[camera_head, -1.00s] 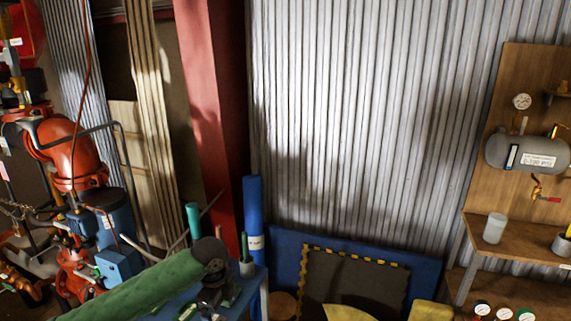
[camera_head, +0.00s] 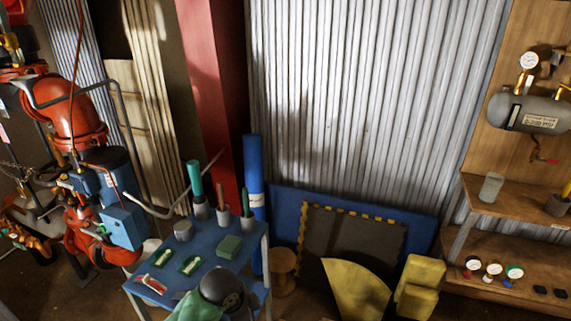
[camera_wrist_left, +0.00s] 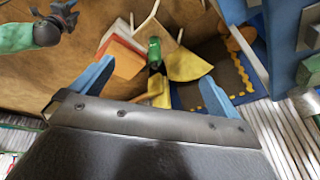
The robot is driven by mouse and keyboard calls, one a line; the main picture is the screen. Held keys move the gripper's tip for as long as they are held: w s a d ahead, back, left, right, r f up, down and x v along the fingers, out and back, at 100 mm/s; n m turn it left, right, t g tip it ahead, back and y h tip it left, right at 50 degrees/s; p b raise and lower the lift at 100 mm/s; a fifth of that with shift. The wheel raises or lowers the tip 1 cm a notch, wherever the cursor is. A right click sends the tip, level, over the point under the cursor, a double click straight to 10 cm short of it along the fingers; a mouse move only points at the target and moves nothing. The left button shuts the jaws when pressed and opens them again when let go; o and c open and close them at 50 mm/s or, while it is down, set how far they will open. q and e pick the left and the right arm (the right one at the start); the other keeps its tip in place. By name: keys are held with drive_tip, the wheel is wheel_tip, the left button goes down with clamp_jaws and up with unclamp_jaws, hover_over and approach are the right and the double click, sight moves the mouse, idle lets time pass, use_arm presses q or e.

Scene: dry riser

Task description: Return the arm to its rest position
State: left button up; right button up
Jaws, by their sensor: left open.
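My left gripper (camera_wrist_left: 156,69) shows in the left wrist view with its two blue fingers spread wide and nothing between them. It hangs in the air; a green bottle-like object (camera_wrist_left: 154,50) and a yellow wedge (camera_wrist_left: 187,66) lie in the background beyond the fingers. In the head view, a dark round joint (camera_head: 222,290) and green sleeve of an arm of mine show at the bottom edge, in front of the blue table. The gripper of that arm is out of the head view.
A blue table (camera_head: 213,256) holds cups with tools and small green items. Orange-red pipework with a blue box (camera_head: 123,228) stands left. A yellow quarter-circle piece (camera_head: 355,290) and yellow block (camera_head: 420,278) stand near a wooden bench (camera_head: 490,246) on the right.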

use_arm(q)
drive_tip(key=s+a+f+n+t+y, duration=0.1)
drive_tip(key=s+a+f+n, duration=0.2)
drive_tip(key=s+a+n, duration=0.5)
drive_tip(key=s+a+f+n+y, duration=0.25)
drive_tip(key=s+a+n, duration=0.2)
drive_tip(key=s, duration=0.75)
wheel_tip(320, 180, down, 23)
drive_tip(key=w+d, duration=0.1)
drive_tip(key=d, duration=0.1)
drive_tip(key=s+f+g, duration=0.1)
drive_tip(key=s+f, duration=0.2)
drive_tip(key=f, duration=0.7)
drive_tip(key=s+f, duration=0.3)
drive_tip(key=f, duration=0.8)
drive_tip(key=shift+s+d+f+g+h, duration=0.15)
drive_tip(key=shift+s+d+g+h, duration=0.1)
drive_tip(key=shift+s+g+h, duration=0.2)
